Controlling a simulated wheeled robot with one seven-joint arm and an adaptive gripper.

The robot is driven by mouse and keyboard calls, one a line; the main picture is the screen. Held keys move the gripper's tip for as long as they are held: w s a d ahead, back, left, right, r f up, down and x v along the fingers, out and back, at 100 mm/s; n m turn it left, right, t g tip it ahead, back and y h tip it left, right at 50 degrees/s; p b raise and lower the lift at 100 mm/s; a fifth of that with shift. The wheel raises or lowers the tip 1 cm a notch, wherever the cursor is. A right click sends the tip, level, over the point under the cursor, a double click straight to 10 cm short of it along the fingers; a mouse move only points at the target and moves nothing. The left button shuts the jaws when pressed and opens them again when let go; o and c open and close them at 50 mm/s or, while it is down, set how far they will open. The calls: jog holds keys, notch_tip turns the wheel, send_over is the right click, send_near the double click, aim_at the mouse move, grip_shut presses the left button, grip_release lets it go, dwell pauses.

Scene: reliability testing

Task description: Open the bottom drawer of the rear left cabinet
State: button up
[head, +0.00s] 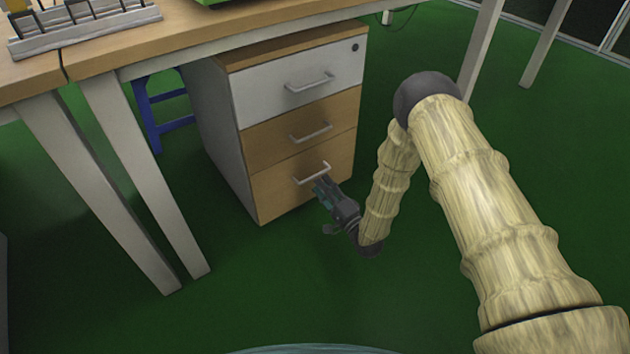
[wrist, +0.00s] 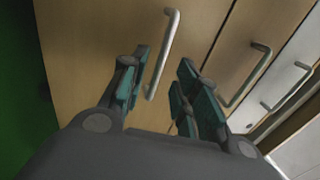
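The cabinet (head: 222,130) under the desk has three drawers, a white top one and two wood-coloured ones, all looking shut. The bottom drawer (head: 275,195) has a pale bar handle (head: 312,174). My gripper (head: 320,186) is low in front of this drawer, its fingertips just below the handle in the head view. In the wrist view my gripper (wrist: 162,62) is open, and the bottom handle (wrist: 163,50) shows in the gap between the two teal-padded fingers. I cannot tell whether a finger touches it. The finger gap looks empty apart from the handle.
The middle handle (head: 310,132) and top handle (head: 310,82) are above; the middle handle is near the right finger in the wrist view (wrist: 247,75). White desk legs (head: 140,170) stand left of the cabinet. A blue stool (head: 165,110) is behind them. Green floor in front is clear.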

aim_at(315, 177)
jog(key=shift+b+x, duration=1)
jog(key=shift+x, duration=1.65)
grip_shut()
